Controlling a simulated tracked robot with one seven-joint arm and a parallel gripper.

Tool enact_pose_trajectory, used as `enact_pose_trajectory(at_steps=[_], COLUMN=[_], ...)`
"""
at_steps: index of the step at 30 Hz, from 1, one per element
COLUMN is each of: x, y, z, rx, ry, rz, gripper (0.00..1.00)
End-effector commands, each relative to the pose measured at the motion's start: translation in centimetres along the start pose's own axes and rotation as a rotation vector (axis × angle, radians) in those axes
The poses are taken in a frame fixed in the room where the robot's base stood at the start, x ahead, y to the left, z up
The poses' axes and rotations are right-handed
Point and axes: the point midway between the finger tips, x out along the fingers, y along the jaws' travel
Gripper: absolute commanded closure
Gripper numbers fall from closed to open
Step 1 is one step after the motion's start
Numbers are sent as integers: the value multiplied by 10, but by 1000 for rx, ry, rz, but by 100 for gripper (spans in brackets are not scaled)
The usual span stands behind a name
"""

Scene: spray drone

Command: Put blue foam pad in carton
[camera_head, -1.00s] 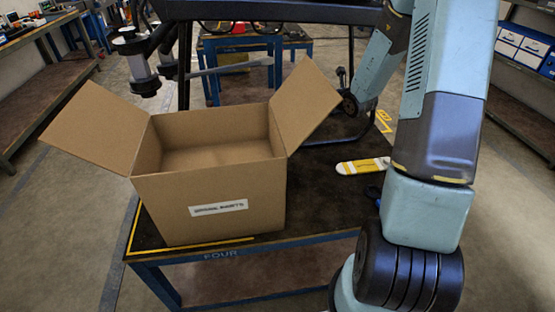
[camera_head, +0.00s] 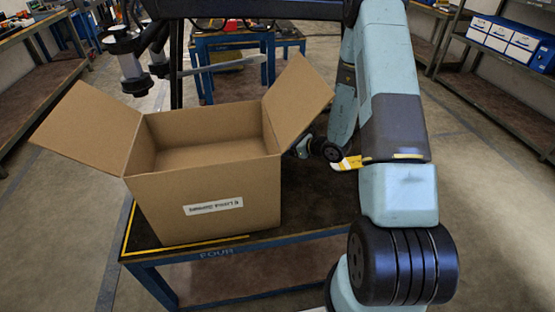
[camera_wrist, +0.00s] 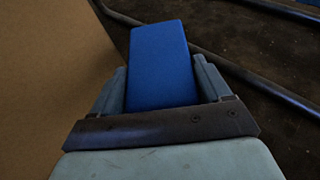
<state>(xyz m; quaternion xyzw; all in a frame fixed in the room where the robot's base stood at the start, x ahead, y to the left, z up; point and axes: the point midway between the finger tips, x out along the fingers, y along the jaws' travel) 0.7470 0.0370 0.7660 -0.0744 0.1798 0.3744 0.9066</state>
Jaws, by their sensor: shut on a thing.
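The open cardboard carton (camera_head: 208,195) stands on the table, with its side flaps spread and a white label on its front. Its inside looks empty from the head view. In the wrist view, the blue foam pad (camera_wrist: 162,66) stands out from between the two fingers of my gripper (camera_wrist: 163,92), which is shut on it. The brown wall of the carton (camera_wrist: 45,75) fills the left of the wrist view, beside the pad. In the head view the gripper and pad are hidden behind the carton's right flap and my arm.
The dark table (camera_head: 315,205) carries the carton, with bare room to its right. A yellow and white object (camera_head: 347,163) lies there, partly covered by my arm. A dark frame with rods rises behind the carton. Shelves with boxes (camera_head: 510,40) stand far right.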

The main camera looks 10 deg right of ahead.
Motion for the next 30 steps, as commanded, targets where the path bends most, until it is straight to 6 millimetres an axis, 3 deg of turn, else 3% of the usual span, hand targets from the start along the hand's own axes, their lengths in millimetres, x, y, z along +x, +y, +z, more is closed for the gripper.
enact_pose_trajectory(at_steps=[9, 17, 30], x=[17, 22, 36], y=[0, 0, -1], z=[-41, -52, -88], rx=[2, 1, 1], ry=[2, 0, 0], rz=[0, 0, -2], gripper=[51, 51, 51])
